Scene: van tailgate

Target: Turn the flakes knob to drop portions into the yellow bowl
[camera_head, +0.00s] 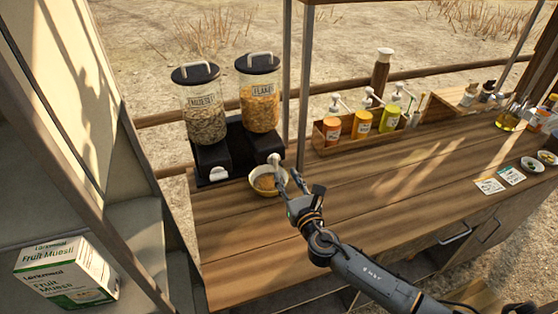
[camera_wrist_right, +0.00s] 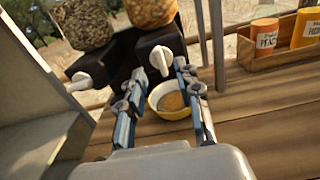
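The flakes dispenser (camera_head: 259,105) is the right one of two clear canisters with black lids. Its white knob (camera_wrist_right: 161,60) is on the black base, and it also shows in the head view (camera_head: 274,158). My right gripper (camera_wrist_right: 160,72) is open in front of the knob. In the wrist view its fingertips appear to either side of the knob; I cannot tell if they touch it. The yellow bowl (camera_head: 264,192) stands on the counter below the knob, with brown flakes inside; it also shows between the fingers in the wrist view (camera_wrist_right: 176,115). My left gripper is not in view.
The muesli dispenser (camera_head: 202,115) with its own white knob (camera_head: 218,173) stands close on the left. A wooden box (camera_head: 326,146) with pump bottles is to the right, past a metal post (camera_head: 304,90). The wooden counter (camera_head: 235,240) in front is clear.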

